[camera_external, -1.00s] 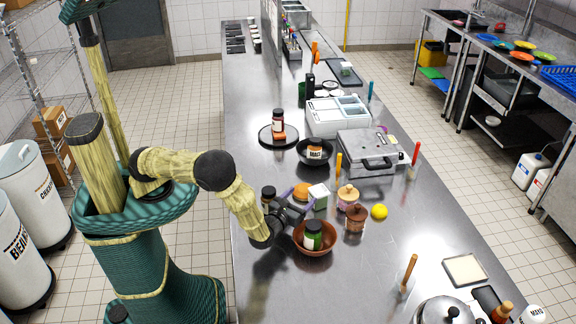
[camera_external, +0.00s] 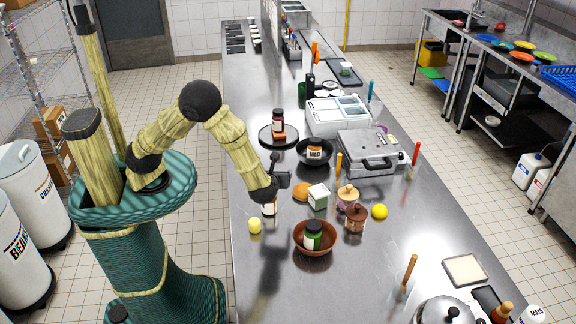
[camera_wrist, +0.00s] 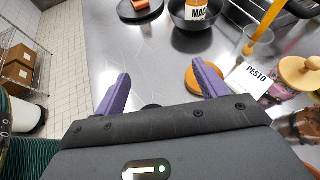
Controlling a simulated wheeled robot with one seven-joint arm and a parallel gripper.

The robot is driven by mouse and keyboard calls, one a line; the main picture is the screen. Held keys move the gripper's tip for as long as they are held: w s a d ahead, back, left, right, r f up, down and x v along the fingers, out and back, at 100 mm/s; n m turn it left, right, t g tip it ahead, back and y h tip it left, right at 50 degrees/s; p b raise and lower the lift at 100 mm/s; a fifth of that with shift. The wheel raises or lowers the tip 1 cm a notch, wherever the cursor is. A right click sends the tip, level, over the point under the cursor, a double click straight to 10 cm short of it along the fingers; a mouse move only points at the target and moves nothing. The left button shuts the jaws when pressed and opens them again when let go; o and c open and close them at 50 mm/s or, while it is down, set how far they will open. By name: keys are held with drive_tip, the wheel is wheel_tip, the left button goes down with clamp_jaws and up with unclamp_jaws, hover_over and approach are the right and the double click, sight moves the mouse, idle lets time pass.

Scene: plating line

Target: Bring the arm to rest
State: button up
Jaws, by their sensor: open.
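My gripper (camera_external: 280,176) is raised above the left part of the steel counter (camera_external: 300,285), my arm bent upward at the elbow. In the wrist view its two purple fingers (camera_wrist: 160,80) stand wide apart with nothing between their tips.
A yellow lemon-like item (camera_external: 255,226) lies near the counter's left edge. A dark pan (camera_external: 307,159) is farther back. The counter's front left is clear.

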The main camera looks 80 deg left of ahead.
drive_tip(key=s+a+n+g+h+b, duration=0.2)
drive_tip(key=s+a+n+g+h, duration=0.15)
drive_tip(key=s+n+h, duration=0.85)
wheel_tip(320, 180, up, 18)
drive_tip(key=d+n+t+p, duration=0.1)
drive_tip(key=n+t+p, duration=0.1)
drive_tip(key=n+p, duration=0.6)
drive_tip(key=p, duration=0.6)
drive_tip(key=shift+s+n, duration=0.25)
drive_tip(key=shift+n, duration=0.15)
drive_tip(key=s+b+x, duration=0.1)
drive_tip(key=b+x, duration=0.6)
drive_tip(key=s+b+x, duration=0.2)
drive_tip(key=b+x, duration=0.6)
drive_tip(key=s+f+b+x, duration=0.1)
drive_tip(key=s+b+x, duration=0.1)
drive_tip(key=b+x, duration=0.5)
drive_tip(key=shift+w+d+f+b, duration=0.1)
drive_tip(key=shift+d+f+b, duration=0.1)
drive_tip(key=shift+f+b, duration=0.25)
drive_tip(key=shift+r, duration=0.2)
